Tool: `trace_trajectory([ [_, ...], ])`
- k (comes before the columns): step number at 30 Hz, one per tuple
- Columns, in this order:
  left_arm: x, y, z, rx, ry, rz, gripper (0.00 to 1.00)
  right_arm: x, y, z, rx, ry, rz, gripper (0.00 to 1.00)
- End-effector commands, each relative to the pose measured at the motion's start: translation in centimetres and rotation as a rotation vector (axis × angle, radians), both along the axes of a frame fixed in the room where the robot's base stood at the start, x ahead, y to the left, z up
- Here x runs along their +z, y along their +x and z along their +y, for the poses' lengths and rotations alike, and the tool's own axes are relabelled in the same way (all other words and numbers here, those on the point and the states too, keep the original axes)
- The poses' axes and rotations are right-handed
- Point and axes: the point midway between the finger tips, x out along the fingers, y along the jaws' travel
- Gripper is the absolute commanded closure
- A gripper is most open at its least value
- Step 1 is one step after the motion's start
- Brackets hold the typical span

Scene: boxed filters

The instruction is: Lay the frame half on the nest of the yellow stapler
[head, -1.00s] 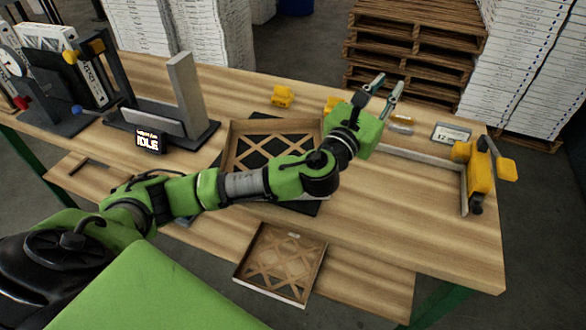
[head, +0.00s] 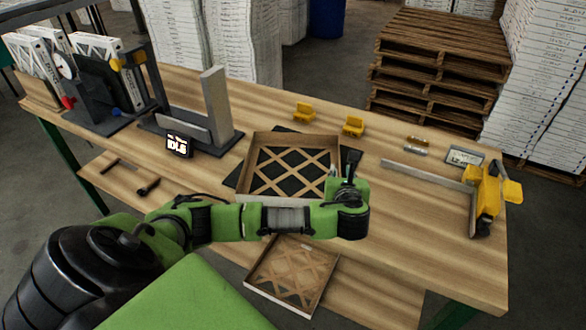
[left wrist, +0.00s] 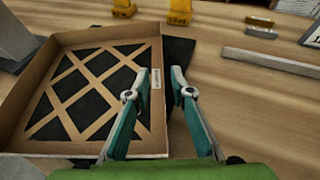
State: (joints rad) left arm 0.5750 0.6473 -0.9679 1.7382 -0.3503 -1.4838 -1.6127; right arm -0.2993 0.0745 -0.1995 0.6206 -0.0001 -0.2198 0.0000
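A brown cardboard frame half (head: 295,140) with a lattice lies on a black mat (head: 233,180) in the middle of the table. It also shows in the left wrist view (left wrist: 100,38). My left gripper (head: 350,160) is at the frame's right side. In the left wrist view its two fingers (left wrist: 157,78) are apart, one on each side of the frame's labelled right wall; I see no contact. The yellow stapler (head: 487,197) stands at the table's right end, beside a grey rail (head: 425,172). I cannot clearly make out its nest. My right gripper is out of view.
A second lattice frame (head: 292,275) lies on the lower shelf. A grey fixture (head: 215,105) is left of the frame. The front right tabletop is clear.

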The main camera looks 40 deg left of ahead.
Motion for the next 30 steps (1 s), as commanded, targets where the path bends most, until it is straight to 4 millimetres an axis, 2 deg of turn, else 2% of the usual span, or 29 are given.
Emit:
trace_trajectory([
  [6,-0.5,1.1,0.8,0.001,0.000,0.000,0.78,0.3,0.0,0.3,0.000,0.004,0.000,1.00],
  [18,-2.6,4.5,2.9,0.001,0.001,0.001,0.78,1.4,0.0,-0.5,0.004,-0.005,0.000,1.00],
  [26,-2.8,4.7,3.0,-0.002,-0.001,0.000,0.78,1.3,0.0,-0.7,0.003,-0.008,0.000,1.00],
  [27,-2.8,4.7,3.0,-0.002,-0.001,0.000,0.81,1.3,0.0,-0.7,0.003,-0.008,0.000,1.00],
  [29,-2.8,4.7,3.0,-0.001,0.000,0.000,0.97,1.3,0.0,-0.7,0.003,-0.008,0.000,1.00],
  [30,-2.8,4.7,3.0,-0.001,0.000,0.000,1.00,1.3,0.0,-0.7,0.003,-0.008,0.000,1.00],
])
